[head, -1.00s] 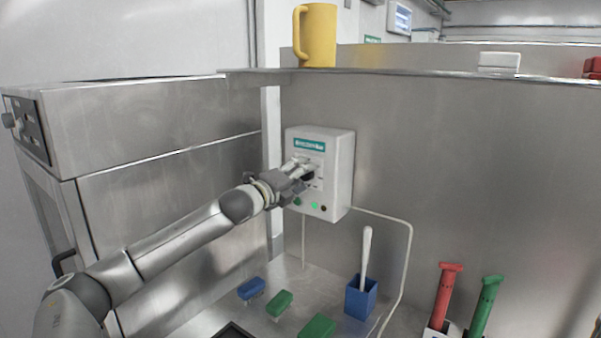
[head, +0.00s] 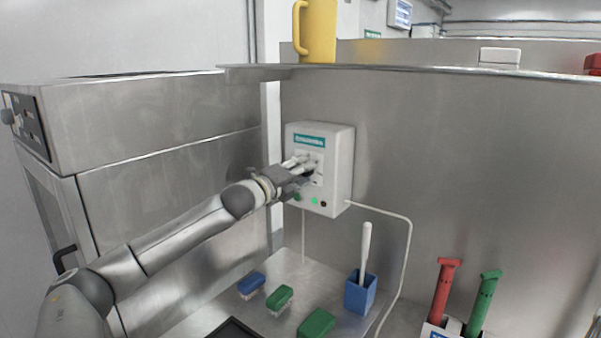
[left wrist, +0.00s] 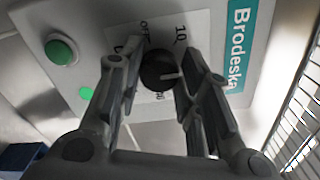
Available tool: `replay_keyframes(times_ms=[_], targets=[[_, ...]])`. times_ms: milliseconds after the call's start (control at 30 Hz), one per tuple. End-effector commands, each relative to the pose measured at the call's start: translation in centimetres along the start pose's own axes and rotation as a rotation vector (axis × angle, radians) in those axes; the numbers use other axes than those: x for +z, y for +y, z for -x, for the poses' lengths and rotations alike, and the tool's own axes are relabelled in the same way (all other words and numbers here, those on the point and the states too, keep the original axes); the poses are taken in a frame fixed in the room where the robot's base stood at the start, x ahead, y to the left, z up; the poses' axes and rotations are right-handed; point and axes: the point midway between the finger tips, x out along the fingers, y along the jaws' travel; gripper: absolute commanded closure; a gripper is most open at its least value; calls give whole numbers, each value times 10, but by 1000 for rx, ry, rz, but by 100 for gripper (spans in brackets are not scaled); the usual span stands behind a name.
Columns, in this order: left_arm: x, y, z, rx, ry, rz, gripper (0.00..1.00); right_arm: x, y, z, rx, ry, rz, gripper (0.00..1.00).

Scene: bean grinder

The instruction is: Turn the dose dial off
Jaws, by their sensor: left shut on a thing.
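The white control box (head: 337,158) with a teal label hangs on the steel back wall in the head view. Its black dose dial (left wrist: 158,72) shows in the left wrist view, with a pale pointer line directed right in that picture. The printed scale beside it shows "10" and a partly covered "off". My left gripper (head: 306,170) is at the box's front, its fingers (left wrist: 156,75) on either side of the dial and shut on it. A green button (left wrist: 61,50) and a lit green lamp (left wrist: 86,93) are beside the dial. My right gripper is not in view.
A shelf (head: 420,72) above the box carries a yellow mug (head: 318,32). Below are brushes, including a blue one (head: 251,284), and a blue holder (head: 360,294). A white cable (head: 410,250) runs down from the box.

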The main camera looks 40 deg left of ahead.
Motion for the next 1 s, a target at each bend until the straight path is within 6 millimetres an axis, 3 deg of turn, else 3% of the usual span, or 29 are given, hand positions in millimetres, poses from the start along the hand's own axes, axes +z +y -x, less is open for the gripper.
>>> replay_keyframes(times_ms=[367,1000], targets=[[0,0,0,2,0,210,91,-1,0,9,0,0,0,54],[-1,2,0,3,-1,817,91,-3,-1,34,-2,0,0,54]])
